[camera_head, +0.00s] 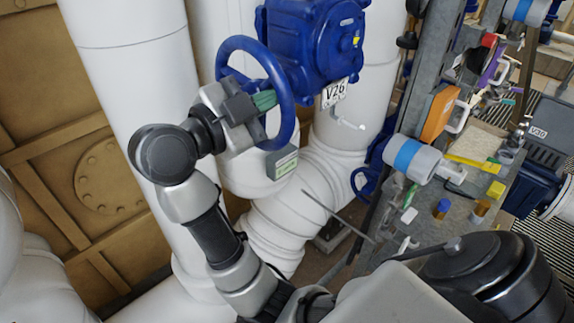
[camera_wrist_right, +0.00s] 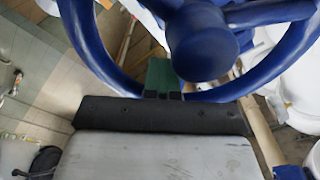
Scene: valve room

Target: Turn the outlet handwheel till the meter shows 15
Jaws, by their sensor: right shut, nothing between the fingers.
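The blue handwheel (camera_head: 279,75) stands in front of the blue valve body (camera_head: 312,42), which carries the tag V26 (camera_head: 334,93). My right gripper (camera_head: 264,100) is at the wheel, its green fingertips inside the ring in the picture. In the right wrist view, the shut fingers (camera_wrist_right: 160,75) show just in front of the wheel's lower rim and beside its hub (camera_wrist_right: 203,42). Nothing shows between them, and I cannot tell whether they touch the wheel. A small box with a green display (camera_head: 285,165) sits below the wheel; its reading is too small to make out. My left gripper is not in view.
Thick white pipes (camera_head: 135,100) stand behind and left of the wheel. A grey metal post (camera_head: 425,100) rises to the right. Another blue wheel (camera_head: 366,184) is lower down.

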